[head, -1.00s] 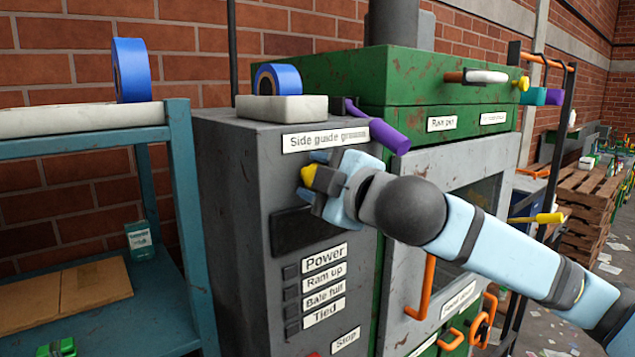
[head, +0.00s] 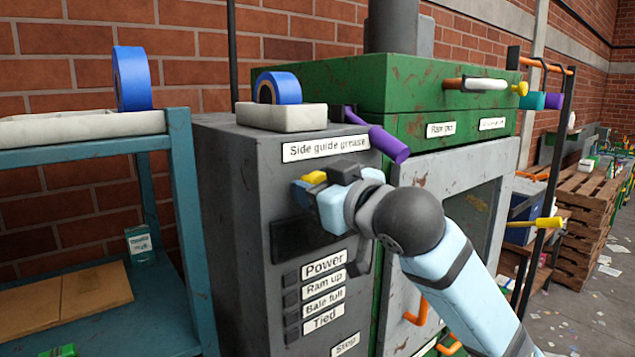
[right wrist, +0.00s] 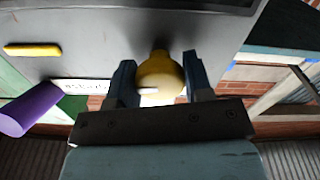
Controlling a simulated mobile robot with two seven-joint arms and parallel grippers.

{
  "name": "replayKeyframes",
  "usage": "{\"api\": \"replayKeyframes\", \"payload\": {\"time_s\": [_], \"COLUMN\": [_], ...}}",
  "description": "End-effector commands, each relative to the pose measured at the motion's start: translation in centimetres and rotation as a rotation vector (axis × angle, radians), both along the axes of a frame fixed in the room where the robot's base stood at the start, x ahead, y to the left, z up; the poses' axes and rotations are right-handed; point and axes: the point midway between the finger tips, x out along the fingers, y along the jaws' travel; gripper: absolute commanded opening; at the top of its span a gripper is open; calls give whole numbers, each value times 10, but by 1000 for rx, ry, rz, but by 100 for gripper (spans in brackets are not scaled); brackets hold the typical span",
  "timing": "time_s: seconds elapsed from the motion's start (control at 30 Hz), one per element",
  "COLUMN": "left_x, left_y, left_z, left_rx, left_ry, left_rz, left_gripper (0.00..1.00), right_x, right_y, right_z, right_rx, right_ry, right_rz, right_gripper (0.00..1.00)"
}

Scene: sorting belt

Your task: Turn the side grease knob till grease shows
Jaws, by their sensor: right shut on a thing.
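The side grease knob is a yellow knob (head: 314,178) on the grey control cabinet (head: 238,200), below the label "Side guide grease" (head: 326,146). My right gripper (head: 322,188) is at the knob, and in the head view it partly hides it. In the right wrist view the yellow knob (right wrist: 162,72), with a small white mark, sits between the fingers of my right gripper (right wrist: 158,82), which is shut on it. A short yellow strip (right wrist: 32,50) lies on the grey panel in that view; I cannot tell whether it is grease. My left gripper is not in view.
A purple handle (head: 388,143) sticks out right of the label, close above my right arm. Buttons labelled "Power" (head: 324,264) and others lie below. The green machine (head: 430,90) stands at right, a blue shelf (head: 180,180) at left.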

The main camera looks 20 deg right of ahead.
Motion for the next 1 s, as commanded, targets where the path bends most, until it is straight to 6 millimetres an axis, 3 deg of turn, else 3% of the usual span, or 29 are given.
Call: {"api": "replayKeyframes", "payload": {"time_s": [0.3,0.87,0.9,1.0], "left_x": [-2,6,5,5], "left_y": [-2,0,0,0], "left_z": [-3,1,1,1], "left_rx": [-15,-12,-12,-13], "left_ry": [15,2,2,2], "left_rz": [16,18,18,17], "left_gripper": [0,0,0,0], "right_x": [0,0,0,0], "right_y": [1,1,1,1], "right_z": [-1,-2,-2,-1], "right_rx": [124,151,151,151], "right_ry": [49,58,58,58], "right_rz": [1,1,1,0], "right_gripper": [23,23,51,72]}}
